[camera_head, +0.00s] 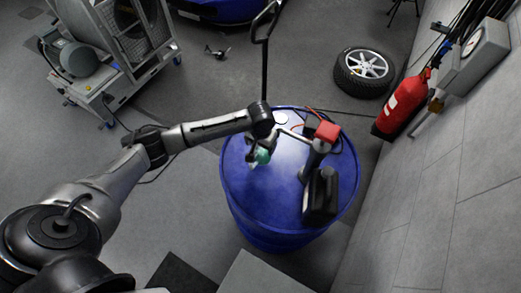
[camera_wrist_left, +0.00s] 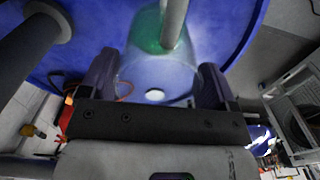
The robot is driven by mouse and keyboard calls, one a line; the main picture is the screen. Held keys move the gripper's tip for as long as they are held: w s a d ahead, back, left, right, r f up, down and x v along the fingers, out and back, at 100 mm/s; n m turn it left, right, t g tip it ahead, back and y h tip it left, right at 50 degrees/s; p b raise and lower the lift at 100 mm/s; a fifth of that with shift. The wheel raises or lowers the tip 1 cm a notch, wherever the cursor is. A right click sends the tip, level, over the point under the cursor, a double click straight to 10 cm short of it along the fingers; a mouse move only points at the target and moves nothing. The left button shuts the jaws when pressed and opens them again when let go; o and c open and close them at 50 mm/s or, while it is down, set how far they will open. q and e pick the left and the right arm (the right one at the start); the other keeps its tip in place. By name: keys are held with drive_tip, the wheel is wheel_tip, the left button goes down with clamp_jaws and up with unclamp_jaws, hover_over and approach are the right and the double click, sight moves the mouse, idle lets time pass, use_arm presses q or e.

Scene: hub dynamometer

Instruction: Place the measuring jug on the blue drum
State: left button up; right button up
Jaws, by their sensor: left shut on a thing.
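The blue drum (camera_head: 240,185) stands upright in the middle of the head view, its top facing up. My left gripper (camera_head: 262,143) is over the left part of the drum top and is shut on the measuring jug (camera_head: 262,157), a clear vessel with green in it. In the left wrist view the jug (camera_wrist_left: 150,45) sits between the two fingers of this gripper (camera_wrist_left: 156,85), with the blue drum top (camera_wrist_left: 85,30) behind it. I cannot tell whether the jug's base touches the drum. My right gripper is not in view.
A wheel (camera_head: 364,72) lies behind, and a red fire extinguisher (camera_head: 402,100) is by the right wall. A wheeled metal machine (camera_head: 120,50) stands at back left. The drum's front left is clear.

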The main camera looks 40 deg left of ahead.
use_arm(q)
drive_tip(key=shift+f, duration=2.1)
drive_tip(key=shift+f, duration=0.1)
drive_tip(key=o, duration=1.1)
